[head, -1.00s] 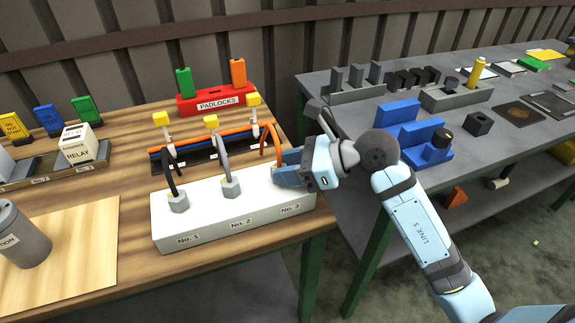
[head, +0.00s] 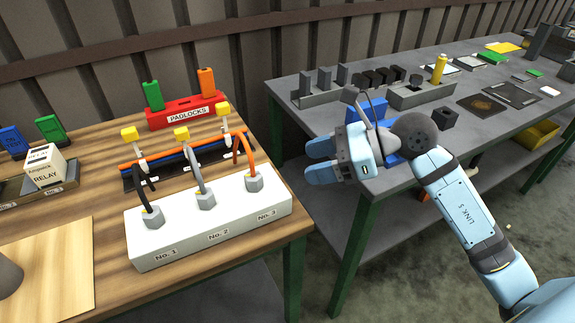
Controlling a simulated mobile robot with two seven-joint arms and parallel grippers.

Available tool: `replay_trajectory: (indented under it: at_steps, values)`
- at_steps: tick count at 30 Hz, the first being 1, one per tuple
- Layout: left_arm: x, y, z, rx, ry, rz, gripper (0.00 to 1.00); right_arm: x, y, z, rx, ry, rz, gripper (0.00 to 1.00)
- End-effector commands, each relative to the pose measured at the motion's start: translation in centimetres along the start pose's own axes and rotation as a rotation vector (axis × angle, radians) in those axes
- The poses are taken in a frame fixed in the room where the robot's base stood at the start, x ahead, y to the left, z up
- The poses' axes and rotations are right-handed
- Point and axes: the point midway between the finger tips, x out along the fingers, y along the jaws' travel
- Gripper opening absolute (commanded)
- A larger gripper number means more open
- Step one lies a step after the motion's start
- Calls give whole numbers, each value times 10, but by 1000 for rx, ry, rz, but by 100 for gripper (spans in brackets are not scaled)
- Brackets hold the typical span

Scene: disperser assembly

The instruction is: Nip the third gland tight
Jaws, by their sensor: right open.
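The white box (head: 212,228) stands at the front of the wooden bench, labelled No. 1, No. 2 and No. 3. The third gland (head: 254,184) is a grey hex nut on its right end, with an orange cable (head: 238,146) rising out of it. The second gland (head: 206,201) has a grey cable and the first gland (head: 153,217) a black one. I cannot tell how tight any gland is. My right gripper (head: 309,160) is open and empty, right of the third gland and apart from it, fingers pointing left. My left gripper is not in view.
A red padlock rack (head: 187,112) stands behind the box. Yellow-tagged clips (head: 181,134) hold the cables at a dark strip. The relay (head: 45,166) is at the left. A blue fixture (head: 366,112) on the grey table is partly behind my right gripper. A gap separates the two tables.

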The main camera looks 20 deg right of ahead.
Motion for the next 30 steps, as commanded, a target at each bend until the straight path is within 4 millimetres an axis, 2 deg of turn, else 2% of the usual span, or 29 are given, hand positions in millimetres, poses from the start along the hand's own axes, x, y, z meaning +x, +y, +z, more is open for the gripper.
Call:
replay_trajectory:
  at_steps: [3,8,30]
  values:
    - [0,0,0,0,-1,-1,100,-16,0,-1,0,1,-1,59]
    - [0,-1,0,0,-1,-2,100,-26,0,0,0,1,0,59]
    - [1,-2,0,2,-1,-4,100,-27,0,0,0,0,0,59]
